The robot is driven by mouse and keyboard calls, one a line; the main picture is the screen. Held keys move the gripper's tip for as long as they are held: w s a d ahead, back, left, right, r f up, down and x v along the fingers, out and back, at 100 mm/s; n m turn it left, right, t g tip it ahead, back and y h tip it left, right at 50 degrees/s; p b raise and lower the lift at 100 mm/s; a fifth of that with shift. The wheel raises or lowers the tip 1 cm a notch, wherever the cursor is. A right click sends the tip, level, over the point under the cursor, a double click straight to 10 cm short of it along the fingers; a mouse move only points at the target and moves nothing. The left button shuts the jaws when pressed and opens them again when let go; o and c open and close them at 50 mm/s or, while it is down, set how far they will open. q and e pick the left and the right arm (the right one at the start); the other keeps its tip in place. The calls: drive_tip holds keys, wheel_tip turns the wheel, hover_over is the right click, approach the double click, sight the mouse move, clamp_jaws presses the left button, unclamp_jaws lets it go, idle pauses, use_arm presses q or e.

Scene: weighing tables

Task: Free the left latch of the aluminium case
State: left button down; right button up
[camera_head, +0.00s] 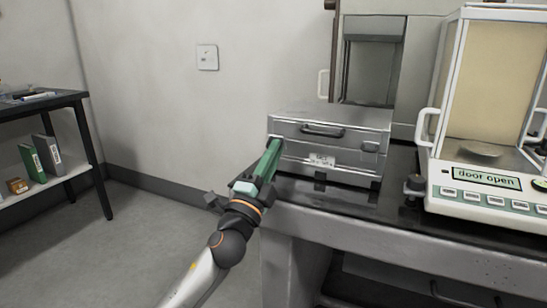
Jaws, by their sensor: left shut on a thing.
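The aluminium case (341,131) stands closed on the dark tabletop, its front with a handle (322,130) and a label towards me. Its right latch (370,147) shows on the front. My left gripper (275,146) reaches the left end of the case's front with its green fingers. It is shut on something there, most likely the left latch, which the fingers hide. I cannot tell whether that latch is up or down. My right gripper is not in view.
The table (330,222) has a pale front edge. A balance (488,190) with a glass draft shield and a "door open" display stands right of the case. A shelf (40,185) with binders is at the far left. Floor is free between shelf and table.

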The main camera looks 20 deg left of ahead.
use_arm(q)
drive_tip(key=c, duration=1)
unclamp_jaws()
drive_tip(key=shift+o, duration=0.2)
drive_tip(key=v, duration=1.2)
drive_tip(key=shift+s+b, duration=0.25)
drive_tip(key=shift+b, duration=0.15)
drive_tip(key=shift+f, duration=0.15)
